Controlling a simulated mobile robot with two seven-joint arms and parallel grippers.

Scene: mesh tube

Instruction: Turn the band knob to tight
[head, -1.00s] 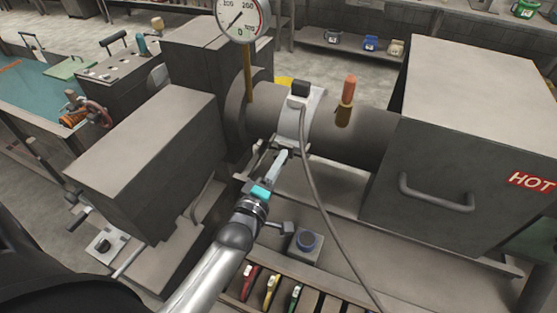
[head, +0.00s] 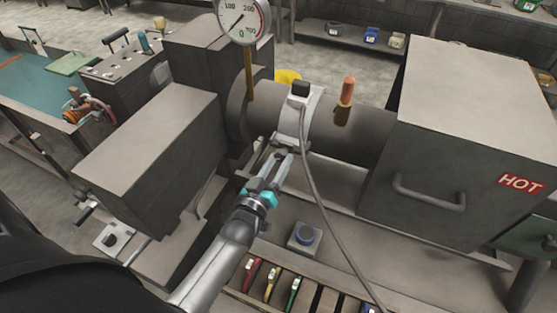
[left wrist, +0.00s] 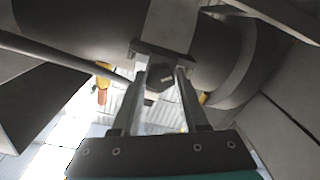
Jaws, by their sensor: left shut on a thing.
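The pale band (head: 298,122) wraps the dark horizontal tube (head: 357,132), with a black block (head: 301,88) on top and a grey cable hanging from it. My left gripper (head: 281,150) reaches up to the underside of the band at the tube's front. In the left wrist view, the fingertips of my left gripper (left wrist: 160,72) stand on either side of the small dark band knob (left wrist: 160,78) below the band (left wrist: 171,25), and are shut on it. In the head view the fingers largely hide the knob. My right gripper is in neither view.
An orange-tipped fitting (head: 347,91) rises from the tube. A large box marked HOT (head: 521,183) is at right.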

